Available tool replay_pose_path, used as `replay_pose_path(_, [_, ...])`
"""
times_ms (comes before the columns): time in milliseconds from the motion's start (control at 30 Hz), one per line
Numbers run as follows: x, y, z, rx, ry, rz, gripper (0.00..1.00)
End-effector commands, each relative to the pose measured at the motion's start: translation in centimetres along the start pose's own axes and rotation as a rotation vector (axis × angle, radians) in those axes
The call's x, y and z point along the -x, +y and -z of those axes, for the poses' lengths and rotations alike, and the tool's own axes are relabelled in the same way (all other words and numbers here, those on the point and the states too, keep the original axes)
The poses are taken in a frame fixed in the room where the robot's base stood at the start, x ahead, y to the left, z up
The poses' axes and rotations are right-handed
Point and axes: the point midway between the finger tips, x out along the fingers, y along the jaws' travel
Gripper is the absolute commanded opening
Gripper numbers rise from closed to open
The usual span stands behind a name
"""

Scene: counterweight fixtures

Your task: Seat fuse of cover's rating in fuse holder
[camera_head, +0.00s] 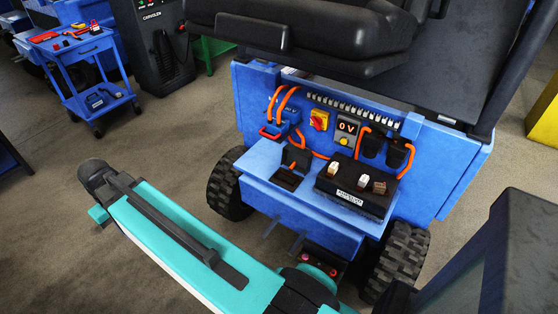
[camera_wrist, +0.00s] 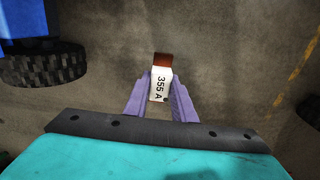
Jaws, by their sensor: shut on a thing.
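The held fuse is above bare floor, away from the vehicle. In the head view, what looks like the fuse holder (camera_head: 286,179) is a dark recess on the blue ledge, with a black cover (camera_head: 297,157) raised behind it. I cannot read a rating on the cover. My gripper is not clearly visible in the head view.
A black tray (camera_head: 345,201) right of the holder bears several small fuses or blocks. A black seat (camera_head: 300,30) overhangs above. A blue cart (camera_head: 85,75) stands far left.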

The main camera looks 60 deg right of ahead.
Motion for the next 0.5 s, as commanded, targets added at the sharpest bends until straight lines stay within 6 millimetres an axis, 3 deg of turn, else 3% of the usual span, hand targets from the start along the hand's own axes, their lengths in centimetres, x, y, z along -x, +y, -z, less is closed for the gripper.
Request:
replay_pose_path(267, [-0.3,2.8,0.7,-0.002,0.000,0.000,0.07])
replay_pose_path(500, [-1.0,8.8,1.5,-0.004,-0.001,0.000,0.07])
